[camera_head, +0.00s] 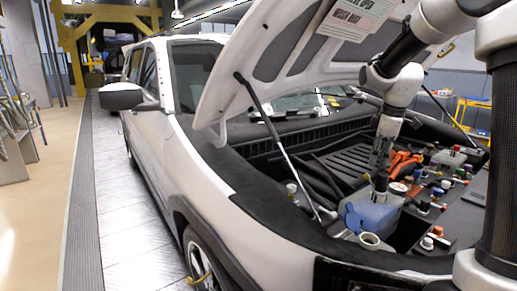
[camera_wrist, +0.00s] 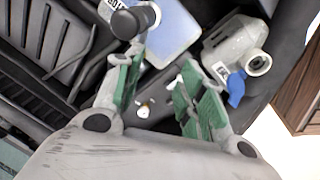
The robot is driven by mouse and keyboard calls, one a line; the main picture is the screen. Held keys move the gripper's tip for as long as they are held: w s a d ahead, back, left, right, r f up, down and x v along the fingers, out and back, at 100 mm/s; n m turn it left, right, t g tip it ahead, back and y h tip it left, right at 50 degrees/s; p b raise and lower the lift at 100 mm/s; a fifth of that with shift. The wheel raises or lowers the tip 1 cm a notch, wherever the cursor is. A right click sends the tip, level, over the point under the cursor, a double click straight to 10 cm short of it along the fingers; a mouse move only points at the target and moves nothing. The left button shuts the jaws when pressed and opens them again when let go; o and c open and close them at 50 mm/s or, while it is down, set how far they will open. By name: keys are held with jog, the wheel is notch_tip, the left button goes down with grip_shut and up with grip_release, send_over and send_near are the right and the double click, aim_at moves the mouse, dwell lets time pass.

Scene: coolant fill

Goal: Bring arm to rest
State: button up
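My gripper (camera_head: 380,180) points down into the open engine bay, close above the blue reservoir (camera_head: 372,215). In the wrist view my gripper (camera_wrist: 155,78) has its two green-padded fingers apart, with no object held between them. The blue reservoir also shows in the wrist view (camera_wrist: 172,32), beyond the fingertips. A dark round knob or cap (camera_wrist: 137,18) is beside the left fingertip; I cannot tell whether they touch. A whitish container with an open-looking round neck (camera_wrist: 258,63) and a blue cap or tab (camera_wrist: 236,88) is to the right. Its neck shows in the head view (camera_head: 370,240).
The raised hood (camera_head: 300,55) and its prop rod (camera_head: 270,130) stand left of my arm. Orange cables (camera_head: 402,162) and several coloured caps crowd the bay to the right. The floor (camera_head: 130,210) left of the car is clear.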

jog(key=s+a+r+m+t, duration=0.1)
jog(key=s+m, duration=0.5)
jog(key=s, duration=0.9)
jog(key=s+a+r+m+t, duration=0.1)
jog(key=s+m, duration=0.5)
jog(key=s, duration=0.8)
jog(key=shift+s+a+r, duration=0.4)
jog(key=shift+a+r, duration=0.2)
jog(key=shift+r, duration=0.15)
